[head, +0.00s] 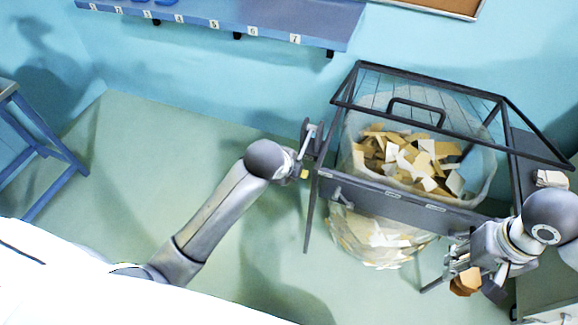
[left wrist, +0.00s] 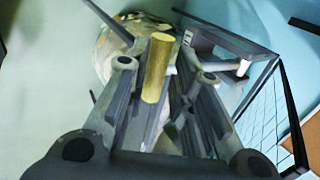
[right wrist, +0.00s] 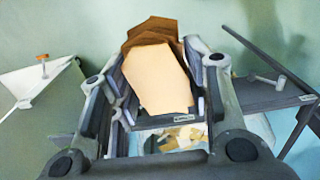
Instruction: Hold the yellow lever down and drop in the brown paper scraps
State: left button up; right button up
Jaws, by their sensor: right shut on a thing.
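The yellow lever (head: 304,174) is at the left front corner of the dark bin frame (head: 400,208). My left gripper (head: 308,150) is at the lever. In the left wrist view the lever (left wrist: 158,66) stands between its two parted fingers, nearer the left one, with a gap on the other side. My right gripper (head: 464,262) is shut on the brown paper scraps (head: 466,282), in front of the bin's right side. In the right wrist view the stacked scraps (right wrist: 160,75) lie between the fingers.
The bin's clear bag (head: 350,140) holds many tan and white scraps (head: 415,160). A black-framed clear panel with a handle (head: 417,105) is above it. A blue numbered shelf (head: 225,18) is on the wall, a blue stand (head: 50,150) at left. Floor left of the bin is clear.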

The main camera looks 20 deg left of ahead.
pick_arm(q)
jog(key=shift+r, duration=0.1)
jog(key=v, duration=1.2)
dwell(0.4)
